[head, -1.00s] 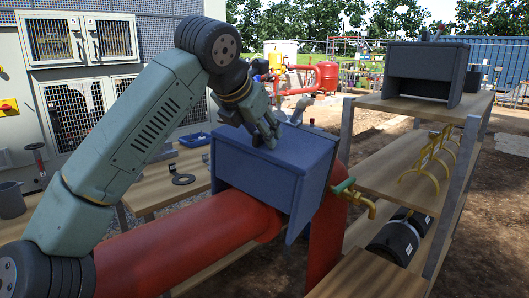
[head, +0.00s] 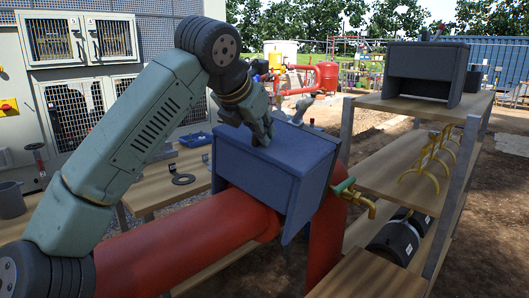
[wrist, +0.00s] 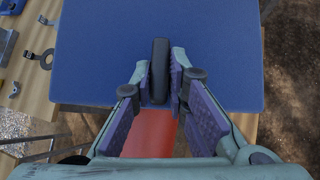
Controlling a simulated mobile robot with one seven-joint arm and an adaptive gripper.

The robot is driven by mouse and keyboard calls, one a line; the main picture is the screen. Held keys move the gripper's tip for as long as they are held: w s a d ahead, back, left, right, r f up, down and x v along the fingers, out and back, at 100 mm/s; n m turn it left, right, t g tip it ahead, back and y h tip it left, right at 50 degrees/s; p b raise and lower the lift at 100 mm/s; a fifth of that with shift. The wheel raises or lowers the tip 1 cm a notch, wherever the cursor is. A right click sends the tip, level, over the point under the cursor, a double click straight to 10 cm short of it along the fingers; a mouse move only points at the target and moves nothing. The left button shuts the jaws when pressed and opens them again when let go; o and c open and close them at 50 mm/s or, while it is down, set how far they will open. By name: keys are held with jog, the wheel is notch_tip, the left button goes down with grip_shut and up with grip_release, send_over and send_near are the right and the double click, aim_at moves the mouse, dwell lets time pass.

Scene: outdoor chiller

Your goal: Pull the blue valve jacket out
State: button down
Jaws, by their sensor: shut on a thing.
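The blue valve jacket (head: 275,165) sits over the red pipe (head: 185,240), with the pipe passing out below its front. Its flat blue top fills much of the wrist view (wrist: 215,60). My gripper (head: 263,138) is above the jacket's top. In the wrist view my gripper (wrist: 160,78) has its two fingers on either side of a dark upright handle (wrist: 159,65) on the jacket and is shut on it. The valve inside the jacket is hidden.
A brass tap with a green handle (head: 355,196) sticks out just right of the jacket. A wooden shelf (head: 400,180) stands to the right, with a dark grey jacket (head: 427,70) on top. A wooden table (head: 165,190) is behind the pipe.

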jog(key=shift+s+r+p, duration=0.1)
jog(key=shift+r+p, duration=0.4)
jog(key=shift+r, duration=0.35)
dwell(0.6)
jog(key=shift+s+d+r, duration=0.1)
jog(key=shift+s+r, duration=0.05)
jog(key=shift+r, duration=0.5)
jog(key=shift+s+d+r, duration=0.1)
jog(key=shift+r, duration=0.5)
jog(key=c, duration=2.1)
grip_release()
grip_shut()
